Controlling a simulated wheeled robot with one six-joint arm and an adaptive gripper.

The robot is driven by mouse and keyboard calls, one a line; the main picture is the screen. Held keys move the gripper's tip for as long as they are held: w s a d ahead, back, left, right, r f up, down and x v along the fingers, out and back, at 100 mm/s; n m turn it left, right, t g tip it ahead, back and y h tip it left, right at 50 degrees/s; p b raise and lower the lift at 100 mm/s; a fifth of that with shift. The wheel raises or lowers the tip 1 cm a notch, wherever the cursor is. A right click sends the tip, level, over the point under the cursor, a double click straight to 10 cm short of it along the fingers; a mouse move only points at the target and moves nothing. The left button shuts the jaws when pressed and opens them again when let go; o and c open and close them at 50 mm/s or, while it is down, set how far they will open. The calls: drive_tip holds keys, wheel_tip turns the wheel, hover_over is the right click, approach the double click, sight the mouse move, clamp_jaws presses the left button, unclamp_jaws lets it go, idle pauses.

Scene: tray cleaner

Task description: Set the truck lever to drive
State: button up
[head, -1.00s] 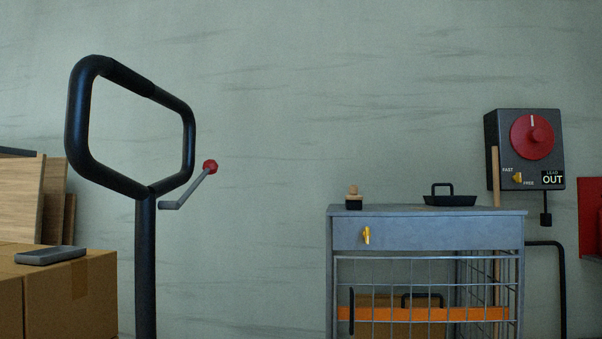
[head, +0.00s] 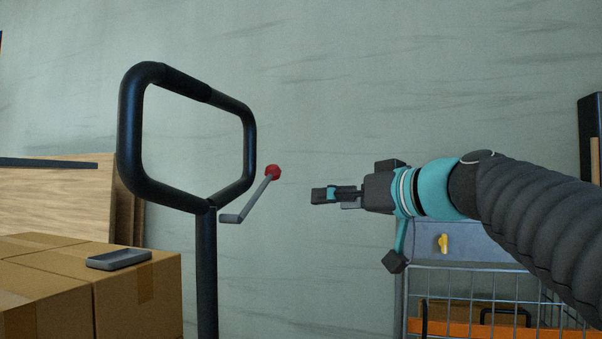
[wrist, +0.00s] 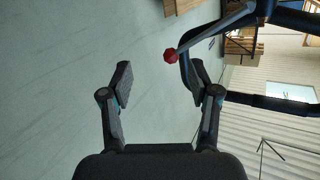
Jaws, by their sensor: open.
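The truck lever (head: 255,197) is a grey cranked rod with a red knob (head: 273,172), tilted up and to the right beside the black looped handle (head: 137,145) of the truck. My gripper (head: 318,196) is to the right of the knob and apart from it, pointing left. In the wrist view my gripper (wrist: 161,80) has its two fingers spread and empty. There the red knob (wrist: 171,56) shows beyond the fingertips, between them and nearer the right one. The lever rod (wrist: 215,33) runs from it up to the right.
Cardboard boxes (head: 150,290) with a grey tray-like object (head: 119,259) on top stand left of the handle post (head: 207,275). A metal cart (head: 470,244) with a yellow latch stands behind my arm. The wall between handle and cart is clear.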

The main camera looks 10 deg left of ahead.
sight(279, 173)
drive_tip(key=shift+n+y, duration=0.5)
drive_tip(key=shift+y, duration=0.1)
drive_tip(key=w+a+r+p, duration=0.1)
drive_tip(key=w+a, duration=0.1)
drive_tip(key=a, duration=0.2)
drive_tip(key=w+a+r+p, duration=0.1)
drive_tip(key=w+a+r, duration=0.1)
drive_tip(key=w+a, duration=0.1)
drive_tip(key=w+a+r+p, duration=0.1)
drive_tip(key=w+a, duration=0.2)
drive_tip(key=a, duration=0.3)
drive_tip(key=shift+a+r, duration=0.1)
drive_tip(key=shift+r, duration=0.1)
clamp_jaws()
